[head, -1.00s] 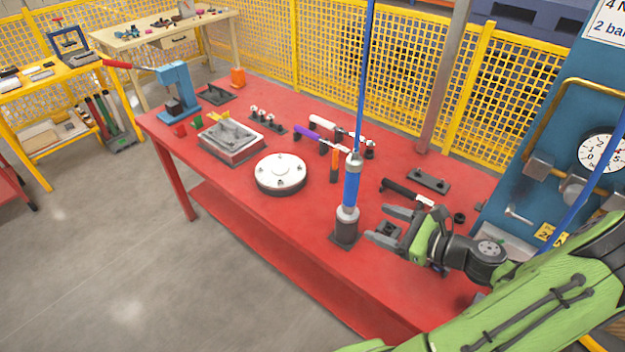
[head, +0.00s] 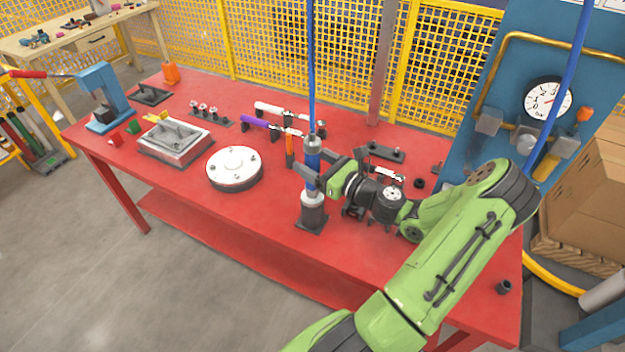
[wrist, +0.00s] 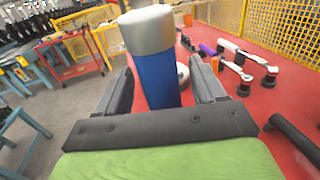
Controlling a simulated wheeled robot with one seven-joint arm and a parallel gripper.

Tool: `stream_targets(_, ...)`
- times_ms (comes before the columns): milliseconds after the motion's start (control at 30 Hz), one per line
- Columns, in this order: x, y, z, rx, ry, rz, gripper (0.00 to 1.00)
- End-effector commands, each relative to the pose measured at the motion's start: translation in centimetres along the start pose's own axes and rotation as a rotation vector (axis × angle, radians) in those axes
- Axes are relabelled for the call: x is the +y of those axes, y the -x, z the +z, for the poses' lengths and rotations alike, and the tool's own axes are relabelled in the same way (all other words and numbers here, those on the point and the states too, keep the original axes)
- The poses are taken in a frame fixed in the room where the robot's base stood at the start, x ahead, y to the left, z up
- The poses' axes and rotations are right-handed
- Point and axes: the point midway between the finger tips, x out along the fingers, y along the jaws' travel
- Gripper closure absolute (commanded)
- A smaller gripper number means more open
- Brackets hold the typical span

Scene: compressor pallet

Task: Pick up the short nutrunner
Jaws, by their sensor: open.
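The short nutrunner (head: 312,187) stands upright in a dark holder (head: 311,224) near the front edge of the red table. It has a blue body and grey ends, and a blue hose rises from its top. My gripper (head: 312,171) is open at the height of its blue body, coming from the right, with one finger on each side. In the wrist view the nutrunner (wrist: 157,80) stands between the two open fingers, with gaps visible at both sides. Its lower part is hidden there by my gripper.
A round silver cover (head: 234,167) lies left of the nutrunner. Wrenches with purple (head: 254,122) and white (head: 272,108) handles rest on stands behind it. A blue panel with a gauge (head: 548,98) stands at the right. The front table strip left of the holder is clear.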

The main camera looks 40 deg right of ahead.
Motion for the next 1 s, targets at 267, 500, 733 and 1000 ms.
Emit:
stream_targets(267,0.0,-2.1,-0.1,0.001,0.0,0.0,0.31)
stream_targets(500,0.0,-2.0,-0.1,0.001,0.0,0.001,0.55)
stream_targets(733,0.0,-2.0,-0.1,0.001,0.0,0.001,0.91)
stream_targets(1000,0.1,-2.0,-0.1,0.002,0.0,0.001,1.0)
